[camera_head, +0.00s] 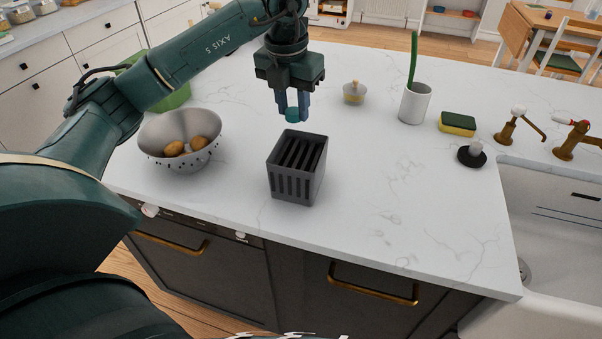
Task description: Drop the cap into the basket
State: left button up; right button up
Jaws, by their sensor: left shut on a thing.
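My left gripper (292,104) points down above the counter and is shut on a small teal cap (292,114). The cap sits between the blue fingertips and is partly hidden by them. A dark grey slotted basket (296,188) stands upright on the counter. In the picture the cap appears just above the basket's back edge; I cannot tell the exact height or depth between them. The basket's open top shows dark slats or dividers. My right gripper is not in view.
A grey colander (151,135) with potatoes stands to the left, a green container (176,97) behind it. A small pot with a knob (354,93), a white cup with a green brush (414,104), a sponge (457,123) and a black stopper (472,156) stand right. The counter right of the basket is clear.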

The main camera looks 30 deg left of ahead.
aim_at(293, 131)
pick_arm(q)
jog(key=shift+s+d+f, duration=0.1)
jog(key=shift+s+d, duration=0.05)
jog(key=shift+s, duration=0.1)
jog(key=shift+f+b, duration=0.5)
jog(key=shift+f, duration=0.1)
notch_tip(293, 131, down, 5)
jog(key=b, duration=0.3)
jog(key=shift+r, duration=0.2)
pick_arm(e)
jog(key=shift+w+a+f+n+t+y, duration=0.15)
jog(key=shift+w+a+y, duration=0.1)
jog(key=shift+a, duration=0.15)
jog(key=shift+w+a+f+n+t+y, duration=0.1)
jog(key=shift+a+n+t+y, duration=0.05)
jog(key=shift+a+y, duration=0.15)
pick_arm(q)
jog(key=o, duration=1)
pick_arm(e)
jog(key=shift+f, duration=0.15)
pick_arm(q)
jog(key=shift+r, duration=0.1)
